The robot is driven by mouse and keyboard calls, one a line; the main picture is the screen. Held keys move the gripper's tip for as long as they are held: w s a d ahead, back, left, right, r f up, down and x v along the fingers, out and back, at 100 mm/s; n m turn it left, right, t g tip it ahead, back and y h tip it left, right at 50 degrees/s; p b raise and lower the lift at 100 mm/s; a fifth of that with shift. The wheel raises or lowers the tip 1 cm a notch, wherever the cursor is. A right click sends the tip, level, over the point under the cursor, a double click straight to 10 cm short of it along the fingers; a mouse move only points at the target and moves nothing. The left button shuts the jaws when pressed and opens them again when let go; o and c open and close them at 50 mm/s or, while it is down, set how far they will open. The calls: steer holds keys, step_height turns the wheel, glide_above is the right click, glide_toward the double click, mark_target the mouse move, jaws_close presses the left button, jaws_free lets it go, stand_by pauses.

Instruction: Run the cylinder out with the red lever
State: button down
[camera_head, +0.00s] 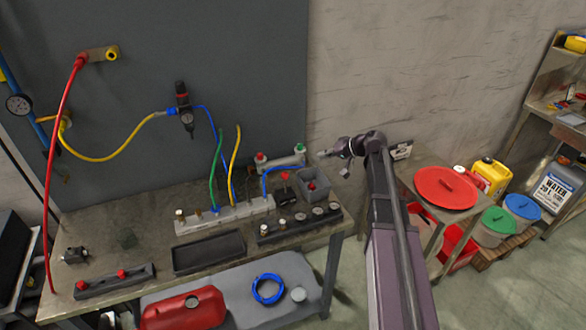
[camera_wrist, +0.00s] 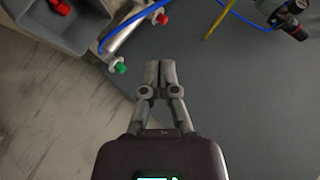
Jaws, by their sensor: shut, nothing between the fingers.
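A silver cylinder (camera_head: 280,162) with one red and one green end fitting lies at the back right of the bench. It also shows in the wrist view (camera_wrist: 138,32), left of and beyond my fingertips. A small red-topped part (camera_head: 284,176) stands in front of it, perhaps the red lever; it is too small to be sure. My gripper (camera_head: 324,154) is to the right of the cylinder, apart from it. In the wrist view my gripper (camera_wrist: 160,66) has its fingers together with nothing between them. The red lever cannot be made out clearly in the wrist view.
A grey bin (camera_head: 301,184) holding a red item sits at the bench's right end. A manifold (camera_head: 222,212) with green, yellow and blue hoses stands left of it. A black tray (camera_head: 208,252) lies in front. A side table with a red lid (camera_head: 446,188) stands right.

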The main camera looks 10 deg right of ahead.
steer(key=shift+f, duration=0.1)
steer(key=b, duration=0.8)
glide_above(285, 183)
steer(key=d, duration=0.3)
step_height(285, 183, down, 8)
steer(key=shift+w, duration=0.25)
steer(key=shift+d+r, duration=0.2)
